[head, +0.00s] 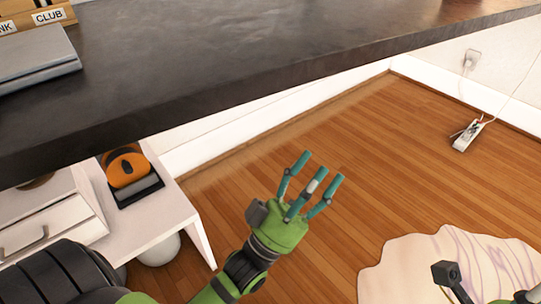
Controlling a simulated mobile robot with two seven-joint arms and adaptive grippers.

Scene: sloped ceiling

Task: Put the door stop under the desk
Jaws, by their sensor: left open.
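The desk (215,62) has a dark, worn top that crosses the upper part of the head view. The floor below its edge shows. My left gripper (318,172) is open and empty, its teal fingers spread over the wooden floor in front of the desk edge. I cannot pick out a door stop with certainty. An orange and black object (127,168) sits on a low white shelf at the left, apart from the gripper. Only a small part of my right arm shows at the bottom right, and its fingers cannot be made out.
A white drawer unit (52,222) stands below the desk at the left. A grey laptop-like slab (36,58) lies on the desk. A power strip (467,135) with a cord lies by the right wall. A pale rug (415,272) covers the lower right. The middle floor is clear.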

